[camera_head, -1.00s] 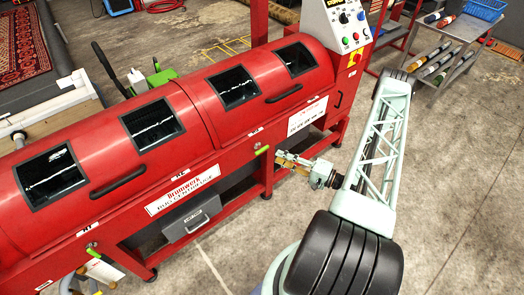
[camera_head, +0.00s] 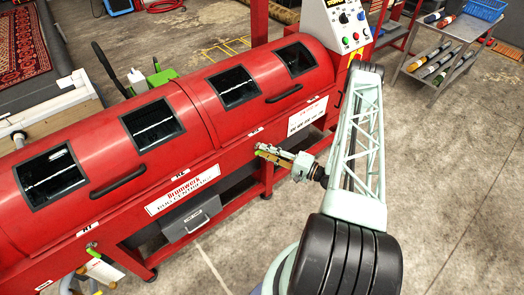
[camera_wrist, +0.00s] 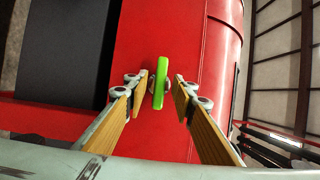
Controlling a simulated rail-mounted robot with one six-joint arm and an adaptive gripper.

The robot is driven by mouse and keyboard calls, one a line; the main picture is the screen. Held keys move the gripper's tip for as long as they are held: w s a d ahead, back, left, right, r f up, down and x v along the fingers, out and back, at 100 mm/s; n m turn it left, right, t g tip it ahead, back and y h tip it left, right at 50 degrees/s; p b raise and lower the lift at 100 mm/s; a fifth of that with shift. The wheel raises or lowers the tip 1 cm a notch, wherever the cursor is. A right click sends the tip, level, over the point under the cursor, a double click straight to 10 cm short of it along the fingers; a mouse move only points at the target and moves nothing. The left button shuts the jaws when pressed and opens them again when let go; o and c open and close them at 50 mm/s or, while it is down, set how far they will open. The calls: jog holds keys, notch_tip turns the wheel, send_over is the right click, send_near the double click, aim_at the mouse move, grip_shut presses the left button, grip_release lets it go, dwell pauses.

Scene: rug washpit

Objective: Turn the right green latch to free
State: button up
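The right green latch (camera_wrist: 160,84) is a short bright green bar on the red machine front. In the wrist view it stands nearly upright in the picture, between my fingertips and closer to the left one. My gripper (camera_wrist: 164,80) is open, with a gap on both sides of the latch; whether either finger touches it I cannot tell. In the head view my gripper (camera_head: 266,152) is at the front of the red machine (camera_head: 225,135) and mostly hides this latch. Another green latch (camera_head: 91,251) shows at the machine's lower left.
A control panel (camera_head: 349,25) stands at the machine's right end. Black handles (camera_head: 118,182) stick out from the lids. A grey box (camera_head: 190,222) sits under the machine. A metal trolley (camera_head: 445,60) stands at the back right. The concrete floor at right is clear.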

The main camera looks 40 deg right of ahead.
jog(key=shift+x, duration=1)
jog(key=shift+c, duration=0.5)
grip_shut()
